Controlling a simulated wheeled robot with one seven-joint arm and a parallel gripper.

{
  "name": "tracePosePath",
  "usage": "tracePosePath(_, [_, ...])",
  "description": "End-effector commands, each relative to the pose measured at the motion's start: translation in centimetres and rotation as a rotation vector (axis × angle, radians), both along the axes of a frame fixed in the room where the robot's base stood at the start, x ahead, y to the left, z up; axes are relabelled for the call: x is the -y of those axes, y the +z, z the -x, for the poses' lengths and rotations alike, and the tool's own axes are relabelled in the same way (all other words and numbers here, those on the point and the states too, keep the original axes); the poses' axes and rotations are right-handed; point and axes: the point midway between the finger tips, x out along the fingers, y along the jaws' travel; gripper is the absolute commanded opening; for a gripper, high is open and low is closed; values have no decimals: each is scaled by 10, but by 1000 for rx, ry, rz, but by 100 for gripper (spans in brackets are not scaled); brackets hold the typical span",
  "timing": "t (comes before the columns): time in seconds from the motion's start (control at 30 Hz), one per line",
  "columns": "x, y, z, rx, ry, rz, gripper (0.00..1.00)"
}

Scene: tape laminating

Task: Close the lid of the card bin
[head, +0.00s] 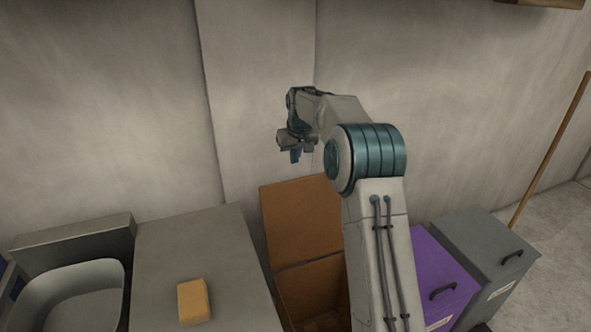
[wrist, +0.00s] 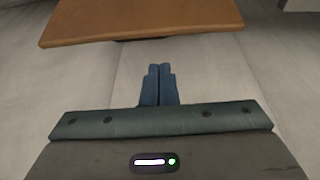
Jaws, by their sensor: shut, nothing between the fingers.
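The brown bin (head: 312,292), which I take to be the card bin, stands open against the wall, partly hidden behind my arm. Its brown lid (head: 308,225) is raised and leans back towards the wall. My gripper (head: 298,155) is above the lid's top edge in the head view, with no contact visible. In the wrist view, my blue fingers (wrist: 158,72) are pressed together and empty. A flat brown panel, likely the lid (wrist: 140,20), lies just beyond the fingertips there.
A purple bin (head: 432,275) and a grey bin (head: 485,255), both with closed handled lids, stand right of my arm. A grey counter (head: 205,255) with a yellow sponge-like block (head: 193,302) and a basin (head: 75,295) are to the left. A pole (head: 550,150) leans at right.

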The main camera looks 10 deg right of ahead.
Motion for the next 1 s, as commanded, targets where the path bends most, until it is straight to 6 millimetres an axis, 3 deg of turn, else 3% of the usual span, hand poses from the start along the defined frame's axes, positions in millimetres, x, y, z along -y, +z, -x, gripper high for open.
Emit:
tracePosePath(0.1, [3,-6,-29,14,1,-12,0])
tracePosePath(0.2, [5,-12,-45,25,3,-18,0])
tracePosePath(0.53, [7,-30,-64,36,3,-25,0])
tracePosePath(1.0, [2,-108,-92,36,2,-25,0])
